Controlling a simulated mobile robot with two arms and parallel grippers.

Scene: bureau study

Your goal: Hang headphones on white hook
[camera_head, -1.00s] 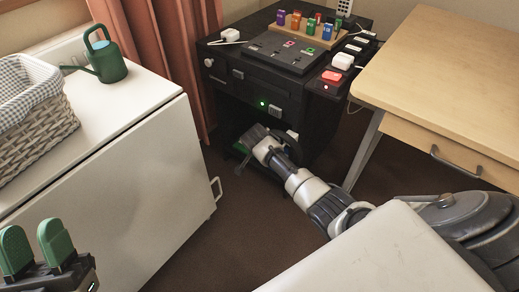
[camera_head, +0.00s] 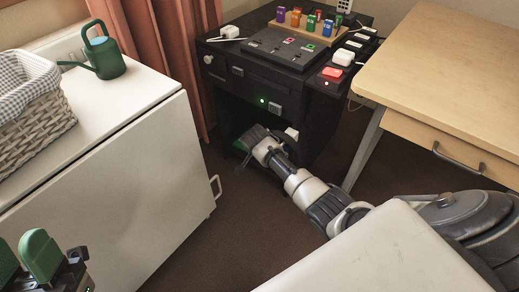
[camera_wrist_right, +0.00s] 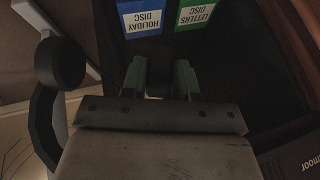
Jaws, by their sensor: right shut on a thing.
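My right arm reaches down into the open lower part of the black cabinet (camera_head: 262,80) in the head view, with its gripper (camera_head: 250,140) partly hidden there. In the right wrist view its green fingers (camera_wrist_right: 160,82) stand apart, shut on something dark. A black round pad on a curved band (camera_wrist_right: 43,125) beside the gripper looks like part of the headphones; the gripped spot is not clear. I cannot make out a white hook. My left gripper (camera_head: 22,260), at the lower left of the head view, is open and empty, away from the cabinet.
A blue disc box (camera_wrist_right: 142,18) and a green one (camera_wrist_right: 195,12) are just beyond the right fingers. A white cabinet (camera_head: 150,150) bears a green watering can (camera_head: 105,60) and a basket (camera_head: 38,105). A wooden desk (camera_head: 460,60) stands right. Brown floor lies between.

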